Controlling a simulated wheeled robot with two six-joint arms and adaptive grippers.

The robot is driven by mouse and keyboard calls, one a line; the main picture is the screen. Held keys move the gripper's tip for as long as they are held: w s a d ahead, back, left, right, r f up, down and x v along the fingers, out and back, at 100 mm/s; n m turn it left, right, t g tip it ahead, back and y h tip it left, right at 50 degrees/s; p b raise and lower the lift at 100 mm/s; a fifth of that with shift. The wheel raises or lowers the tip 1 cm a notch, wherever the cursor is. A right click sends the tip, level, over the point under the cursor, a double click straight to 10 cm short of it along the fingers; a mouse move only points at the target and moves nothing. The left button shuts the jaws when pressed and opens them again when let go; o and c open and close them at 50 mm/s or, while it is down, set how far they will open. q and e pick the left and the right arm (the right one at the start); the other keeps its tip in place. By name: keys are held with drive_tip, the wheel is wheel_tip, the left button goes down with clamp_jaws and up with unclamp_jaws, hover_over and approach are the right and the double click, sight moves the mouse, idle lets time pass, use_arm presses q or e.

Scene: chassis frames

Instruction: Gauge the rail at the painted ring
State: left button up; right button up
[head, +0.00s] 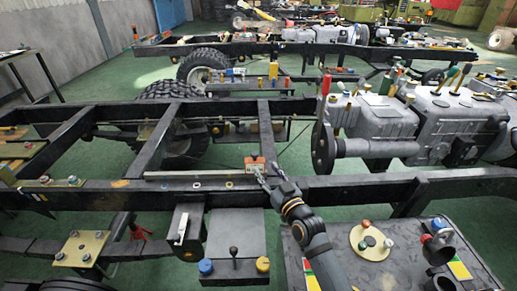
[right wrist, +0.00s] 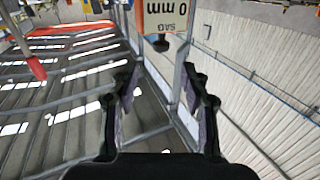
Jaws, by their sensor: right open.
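The near chassis rail (head: 350,188) runs across the head view. A small orange and white gauge (head: 254,163) stands on the rail, right of the rings. In the right wrist view the gauge (right wrist: 167,16) shows upside-down "SAG 0 mm" with a dark knob at its edge. My right gripper (head: 268,178) is close to the gauge, at its right front. Its fingers (right wrist: 162,88) are open with nothing between them. My left gripper is not in view.
A long thin light-edged bar (head: 190,174) lies along the rail, left of the gauge. A dark cart top (head: 400,270) with a round cream tray (head: 368,242) and cups is at the front right. A grey engine and gearbox (head: 385,115) stands behind the rail.

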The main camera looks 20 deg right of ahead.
sight(256, 156)
drive_tip(key=w, duration=0.4)
drive_tip(key=shift+w+a, duration=0.25)
drive_tip(key=shift+a, duration=0.1)
drive_tip(key=w, duration=0.4)
drive_tip(key=shift+w+a+b, duration=0.25)
drive_tip(key=shift+b, duration=0.1)
drive_tip(key=shift+w, duration=0.6)
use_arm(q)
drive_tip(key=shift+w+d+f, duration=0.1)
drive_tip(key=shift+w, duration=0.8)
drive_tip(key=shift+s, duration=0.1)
use_arm(e)
clamp_jaws()
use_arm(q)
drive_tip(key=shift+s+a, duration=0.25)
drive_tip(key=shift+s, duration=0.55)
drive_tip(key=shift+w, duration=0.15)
use_arm(e)
drive_tip(key=shift+a, duration=0.1)
